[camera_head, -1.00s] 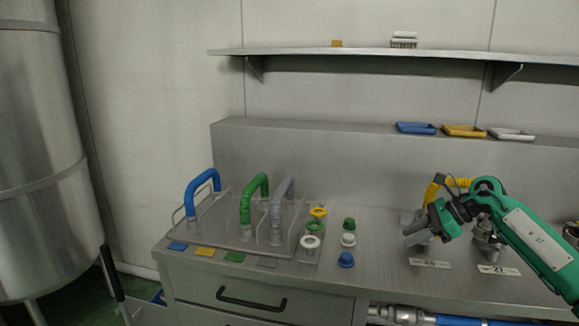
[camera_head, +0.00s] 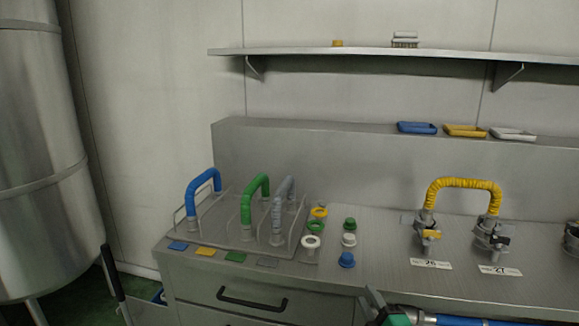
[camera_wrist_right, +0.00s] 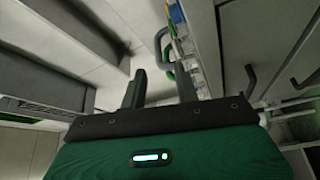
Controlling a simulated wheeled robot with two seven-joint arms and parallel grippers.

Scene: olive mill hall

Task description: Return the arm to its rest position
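My right gripper (camera_head: 374,303) shows only in part at the bottom edge of the head view, in front of the counter's front edge. In the right wrist view its two fingers (camera_wrist_right: 160,88) stand apart with nothing between them. A yellow hose (camera_head: 465,183) arches between two metal valve fittings, one by the label 26 (camera_head: 431,264) and one by the label 27 (camera_head: 499,271). My right arm is well clear of the hose. My left gripper is not in view.
A rack (camera_head: 231,240) on the counter's left holds blue, green and grey hoses. Several coloured rings and caps, such as a blue cap (camera_head: 346,260), stand beside it. A drawer handle (camera_head: 251,301) sticks out below. Trays (camera_head: 416,128) lie on the ledge. A steel tank (camera_head: 40,150) stands left.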

